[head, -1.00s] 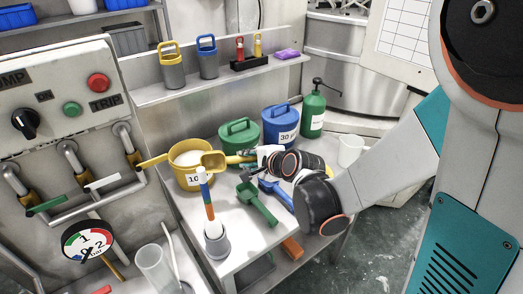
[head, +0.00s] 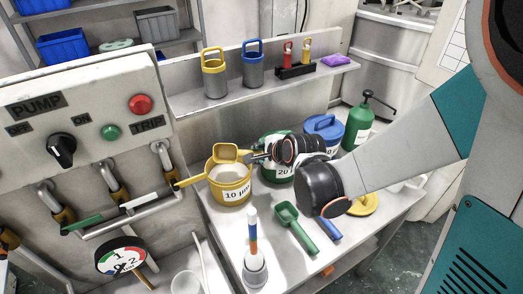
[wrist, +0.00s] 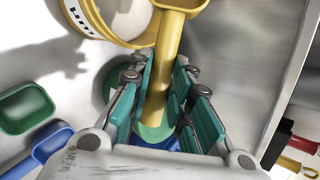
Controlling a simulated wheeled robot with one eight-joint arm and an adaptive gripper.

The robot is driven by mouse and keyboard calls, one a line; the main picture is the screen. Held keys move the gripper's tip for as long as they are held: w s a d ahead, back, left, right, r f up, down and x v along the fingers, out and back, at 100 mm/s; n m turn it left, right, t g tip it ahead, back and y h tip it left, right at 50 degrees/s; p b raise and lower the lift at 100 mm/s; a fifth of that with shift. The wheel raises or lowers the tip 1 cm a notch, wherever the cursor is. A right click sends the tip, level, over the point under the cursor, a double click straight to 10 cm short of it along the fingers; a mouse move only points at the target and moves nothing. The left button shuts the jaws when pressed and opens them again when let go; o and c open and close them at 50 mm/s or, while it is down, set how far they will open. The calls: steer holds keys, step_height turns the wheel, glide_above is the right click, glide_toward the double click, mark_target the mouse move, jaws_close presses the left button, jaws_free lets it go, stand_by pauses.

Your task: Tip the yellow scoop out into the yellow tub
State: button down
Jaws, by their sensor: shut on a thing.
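The yellow tub (head: 233,192), labelled 10 µm, stands open on the bench with pale material inside. It shows at the top left of the wrist view (wrist: 88,14). My gripper (head: 258,155) is shut on the handle of the yellow scoop (head: 228,153). In the wrist view the scoop's handle (wrist: 163,75) runs between the finger pads of my gripper (wrist: 160,88). I cannot tell what the bowl holds.
A green tub (head: 275,172) and a blue tub (head: 323,128) stand behind. A green scoop (head: 296,228), a blue scoop (head: 328,228) and a yellow lid (head: 365,204) lie in front. A striped-handled tool (head: 253,235) stands upright nearby. A yellow valve lever (head: 190,182) reaches near the tub's left.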

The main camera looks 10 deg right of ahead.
steer(key=g+p, duration=0.1)
steer(key=p, duration=0.1)
steer(key=r+g+p, duration=0.1)
steer(key=g, duration=0.1)
steer(key=shift+w+d+m+p, duration=0.1)
steer(key=shift+w+m+p, duration=0.25)
steer(key=shift+w+m, duration=0.05)
steer(key=shift+w+r+g+p, duration=0.1)
steer(key=shift+w+g+p, duration=0.1)
steer(key=shift+g+p, duration=0.75)
steer(key=shift+w+r+m+g+y+p, duration=0.25)
steer(key=shift+r+m+g+y+p, duration=0.35)
steer(key=shift+g, duration=0.55)
steer(key=shift+w+d+r+g, duration=0.1)
steer(key=shift+w+r+g, duration=0.05)
steer(key=shift+r+g, duration=1.3)
steer(key=shift+f, duration=0.25)
steer(key=shift+s+d+f+n+g+h+b, duration=0.55)
steer(key=shift+s+d+f+n+h+b, duration=0.45)
steer(key=shift+d+f+n, duration=1.75)
steer(key=shift+s+d+f+n+g+h+b, duration=0.6)
steer(key=shift+s+d+f+n+h, duration=0.75)
steer(key=shift+n, duration=2.75)
steer(key=shift+s+d+f+n+g+h+b, duration=0.5)
steer(key=shift+s+d+f+n+h+b, duration=0.5)
steer(key=shift+d+f+n, duration=1.75)
steer(key=shift+a+r+n, duration=0.55)
steer(key=shift+a+n, duration=0.15)
steer(key=shift+a, duration=0.2)
